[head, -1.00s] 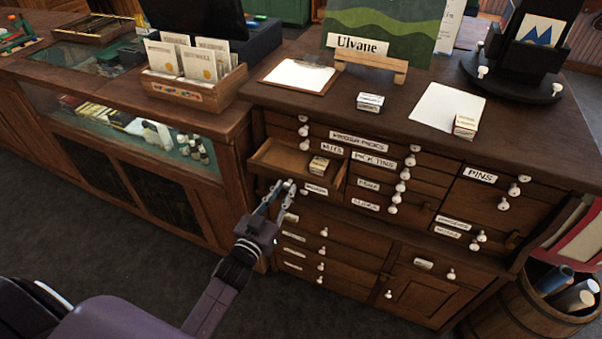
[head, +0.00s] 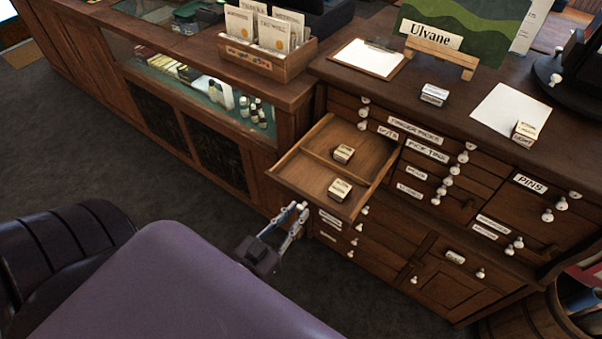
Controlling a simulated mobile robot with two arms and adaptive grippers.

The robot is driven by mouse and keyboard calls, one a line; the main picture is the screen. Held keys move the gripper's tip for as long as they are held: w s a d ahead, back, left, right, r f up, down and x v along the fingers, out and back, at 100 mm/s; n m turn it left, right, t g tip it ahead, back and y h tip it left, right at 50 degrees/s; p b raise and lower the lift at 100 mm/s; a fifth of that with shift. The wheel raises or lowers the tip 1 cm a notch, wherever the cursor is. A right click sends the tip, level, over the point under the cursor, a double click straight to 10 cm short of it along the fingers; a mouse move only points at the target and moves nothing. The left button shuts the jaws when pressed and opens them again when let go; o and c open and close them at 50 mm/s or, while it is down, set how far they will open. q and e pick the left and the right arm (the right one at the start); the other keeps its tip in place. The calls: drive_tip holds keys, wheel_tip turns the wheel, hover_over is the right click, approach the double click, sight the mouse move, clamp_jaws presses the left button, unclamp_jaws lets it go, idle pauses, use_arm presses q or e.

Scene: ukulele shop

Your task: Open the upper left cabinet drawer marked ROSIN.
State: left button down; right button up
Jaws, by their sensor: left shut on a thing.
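The upper left cabinet drawer (head: 297,172) stands well out from the cabinet, its inside visible from above. Two small labelled boxes lie in it, one farther back (head: 343,153) and one nearer the front (head: 339,190). The ROSIN marking cannot be read from here, as the drawer's front face is seen steeply from above. My left gripper (head: 298,211) is at the drawer's front, shut on its knob, which the fingers mostly hide. My right gripper is not in view.
Other labelled drawers with white knobs, such as PINS (head: 530,183), are shut. A clipboard (head: 368,58), a small box (head: 434,94) and a white sheet (head: 508,108) lie on the cabinet top. A glass-fronted counter (head: 200,100) stands left. Dark floor (head: 120,165) in front is clear.

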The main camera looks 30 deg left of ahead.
use_arm(q)
drive_tip(key=shift+s, duration=0.1)
drive_tip(key=c, duration=1.8)
unclamp_jaws()
drive_tip(key=shift+o, duration=0.2)
drive_tip(key=s, duration=1.2)
drive_tip(key=shift+a, duration=0.2)
